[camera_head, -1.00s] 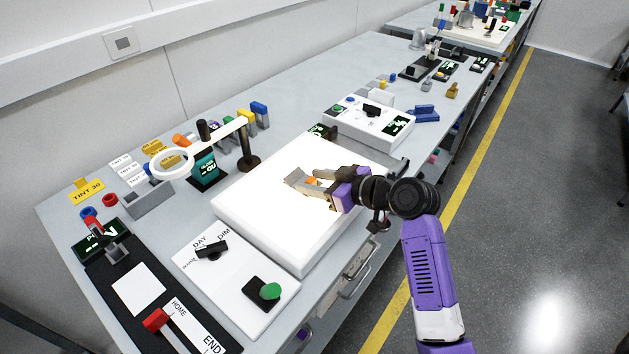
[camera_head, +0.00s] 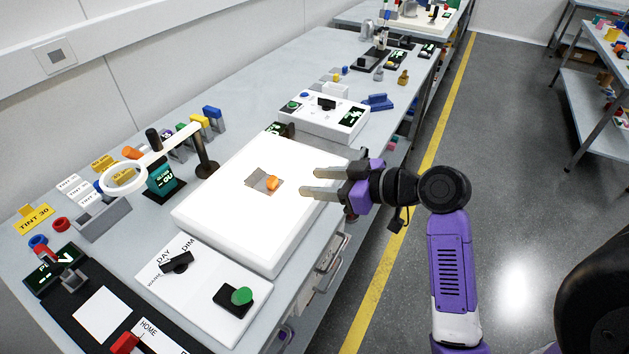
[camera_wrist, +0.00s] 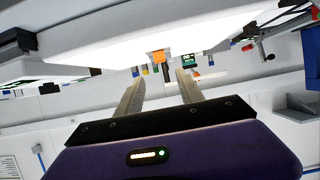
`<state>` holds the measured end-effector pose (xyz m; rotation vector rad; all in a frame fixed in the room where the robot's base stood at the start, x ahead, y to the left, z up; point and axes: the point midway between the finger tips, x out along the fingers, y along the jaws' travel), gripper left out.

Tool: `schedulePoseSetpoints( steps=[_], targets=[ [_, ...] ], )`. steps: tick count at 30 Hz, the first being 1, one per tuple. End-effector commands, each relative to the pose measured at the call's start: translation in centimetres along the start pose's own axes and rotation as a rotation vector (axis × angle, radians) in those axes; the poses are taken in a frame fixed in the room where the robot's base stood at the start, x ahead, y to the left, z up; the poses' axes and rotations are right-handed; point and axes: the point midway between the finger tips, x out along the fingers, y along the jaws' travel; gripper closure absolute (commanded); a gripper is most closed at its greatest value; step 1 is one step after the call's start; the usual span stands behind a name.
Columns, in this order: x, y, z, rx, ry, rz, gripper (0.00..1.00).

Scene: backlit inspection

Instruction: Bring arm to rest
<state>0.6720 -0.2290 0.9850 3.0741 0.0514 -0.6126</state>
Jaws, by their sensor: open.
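My gripper (camera_head: 318,182) is open and empty, at the right side of the white light box (camera_head: 225,225) in the head view. Its two fingers point left, toward a small orange piece (camera_head: 273,183) that lies with a grey flat piece (camera_head: 258,181) on the lit top. There is a clear gap between the fingertips and these pieces. In the wrist view my open fingers (camera_wrist: 158,85) reach up the picture with nothing between them, and the orange piece (camera_wrist: 158,56) shows beyond the tips.
A ring magnifier (camera_head: 123,178) on a post stands left of the light box. A DAY/DIM switch panel (camera_head: 200,290) with a green button sits in front. A white control box (camera_head: 322,121) is behind. The floor right of the bench is open around my arm.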

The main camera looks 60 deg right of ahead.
Motion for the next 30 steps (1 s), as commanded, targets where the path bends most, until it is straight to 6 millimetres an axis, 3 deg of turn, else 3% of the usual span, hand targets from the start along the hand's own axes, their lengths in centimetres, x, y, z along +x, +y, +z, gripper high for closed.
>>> schedulePoseSetpoints(
  steps=[14,17,21,24,27,30],
  targets=[
    [0.1,0.1,-0.1,0.015,0.005,0.004,0.56],
    [0.0,1.5,-1.1,0.058,0.047,0.060,0.56],
    [-0.8,5.1,-3.1,0.124,0.143,0.225,0.56],
    [-1.4,6.1,-2.8,0.171,0.195,0.335,0.56],
    [-1.9,5.6,-1.8,0.199,0.238,0.416,0.56],
    [-2.6,3.8,-0.5,0.203,0.275,0.465,0.56]
  ],
)
